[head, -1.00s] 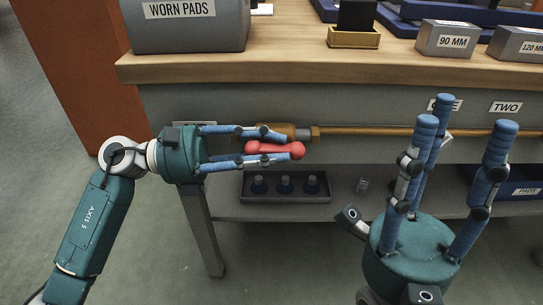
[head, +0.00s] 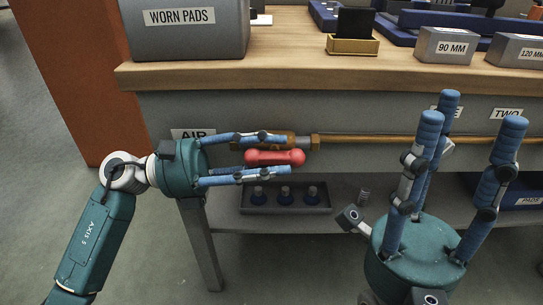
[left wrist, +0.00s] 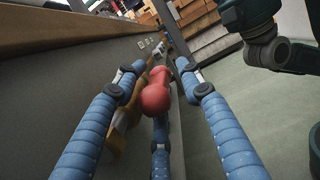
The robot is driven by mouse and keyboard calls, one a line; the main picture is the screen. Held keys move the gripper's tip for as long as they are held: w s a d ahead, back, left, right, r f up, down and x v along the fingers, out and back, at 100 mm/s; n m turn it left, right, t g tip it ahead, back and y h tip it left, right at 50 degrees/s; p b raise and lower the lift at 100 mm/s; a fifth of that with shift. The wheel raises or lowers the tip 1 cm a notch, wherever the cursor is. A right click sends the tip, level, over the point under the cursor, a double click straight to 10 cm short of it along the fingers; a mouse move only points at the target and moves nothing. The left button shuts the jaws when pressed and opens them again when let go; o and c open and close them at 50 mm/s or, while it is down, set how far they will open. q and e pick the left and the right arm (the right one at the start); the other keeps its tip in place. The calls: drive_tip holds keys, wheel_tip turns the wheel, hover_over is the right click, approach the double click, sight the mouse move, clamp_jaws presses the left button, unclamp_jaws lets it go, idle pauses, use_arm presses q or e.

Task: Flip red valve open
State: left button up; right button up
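The red valve handle (head: 275,157) lies lengthwise, parallel to the brass pipe (head: 400,139), just below the brass valve body (head: 310,142) on the bench front. My left gripper (head: 278,155) is open, with blue fingers above and below the handle's left part. In the left wrist view the red handle (left wrist: 156,92) sits between the spread fingers (left wrist: 160,85), with the brass body (left wrist: 122,125) behind the left finger. Whether any finger touches the handle cannot be told. My right gripper (head: 462,130) is open and empty, fingers pointing up.
The bench top (head: 280,56) overhangs the valve. A grey WORN PADS bin (head: 190,28) stands on it. An AIR label (head: 193,134) is partly hidden.

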use_arm(q)
drive_tip(key=shift+w+a, duration=0.1)
drive_tip(key=shift+a, duration=0.25)
drive_tip(key=a+f, duration=0.1)
drive_tip(key=a, duration=1)
drive_tip(key=shift+f, duration=0.4)
drive_tip(key=shift+a, duration=0.1)
